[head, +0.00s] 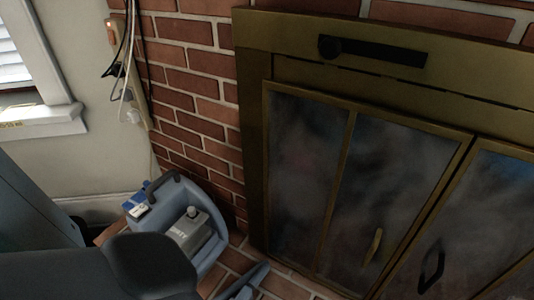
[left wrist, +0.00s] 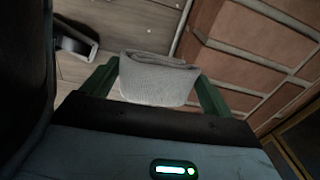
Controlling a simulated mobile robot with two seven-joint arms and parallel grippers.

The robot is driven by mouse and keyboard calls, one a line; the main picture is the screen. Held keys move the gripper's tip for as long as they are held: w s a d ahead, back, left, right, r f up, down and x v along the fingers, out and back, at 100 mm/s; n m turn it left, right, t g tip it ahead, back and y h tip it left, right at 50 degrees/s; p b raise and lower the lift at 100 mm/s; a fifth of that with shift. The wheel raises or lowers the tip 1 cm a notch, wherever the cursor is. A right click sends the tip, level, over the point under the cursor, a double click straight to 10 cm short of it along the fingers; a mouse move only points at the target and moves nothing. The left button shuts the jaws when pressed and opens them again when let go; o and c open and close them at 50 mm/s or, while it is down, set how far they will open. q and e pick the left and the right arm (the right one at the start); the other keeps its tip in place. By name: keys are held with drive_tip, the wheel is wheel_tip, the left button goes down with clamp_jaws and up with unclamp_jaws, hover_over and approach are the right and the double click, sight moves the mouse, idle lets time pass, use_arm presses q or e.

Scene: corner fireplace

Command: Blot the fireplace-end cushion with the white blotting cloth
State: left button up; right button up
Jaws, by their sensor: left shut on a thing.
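The white blotting cloth (left wrist: 158,78) shows in the left wrist view as a folded, greyish-white pad. My left gripper (left wrist: 160,85) is shut on it, with one green finger on each side of the cloth. In the head view, dark parts of my left arm fill the lower left, and the cloth cannot be made out there. The fireplace-end cushion is in neither view. My right gripper is not in view.
A blue caddy (head: 213,250) with a grey bottle (head: 188,232) and a blue-and-white item (head: 139,203) stands on the brick floor by the brick wall (head: 197,85). The brass-framed glass fireplace doors (head: 335,180) are shut. A window sill (head: 42,121) and cables are at left.

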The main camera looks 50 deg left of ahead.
use_arm(q)
drive_tip(key=r+n+p, duration=0.1)
drive_tip(key=r+p, duration=0.1)
drive_tip(key=a+r+p, duration=0.1)
drive_tip(key=r+p, duration=0.1)
drive_tip(key=r, duration=0.1)
drive_tip(key=w+a+r+n+p, duration=0.1)
drive_tip(key=r+p, duration=0.1)
drive_tip(key=r, duration=0.1)
drive_tip(key=shift+n, duration=0.3)
drive_tip(key=w+a+r+n+p, duration=0.2)
drive_tip(key=r+p, duration=0.6)
drive_tip(key=r, duration=0.6)
drive_tip(key=w+a+r+n+p, duration=0.2)
drive_tip(key=a+r+n+p, duration=0.3)
drive_tip(key=r+p, duration=0.4)
drive_tip(key=w+a+r+n+p, duration=0.3)
drive_tip(key=r+p, duration=0.5)
drive_tip(key=r, duration=1.2)
drive_tip(key=shift+a+r+n, duration=0.4)
drive_tip(key=shift+a+n, duration=0.35)
drive_tip(key=shift+n, duration=0.15)
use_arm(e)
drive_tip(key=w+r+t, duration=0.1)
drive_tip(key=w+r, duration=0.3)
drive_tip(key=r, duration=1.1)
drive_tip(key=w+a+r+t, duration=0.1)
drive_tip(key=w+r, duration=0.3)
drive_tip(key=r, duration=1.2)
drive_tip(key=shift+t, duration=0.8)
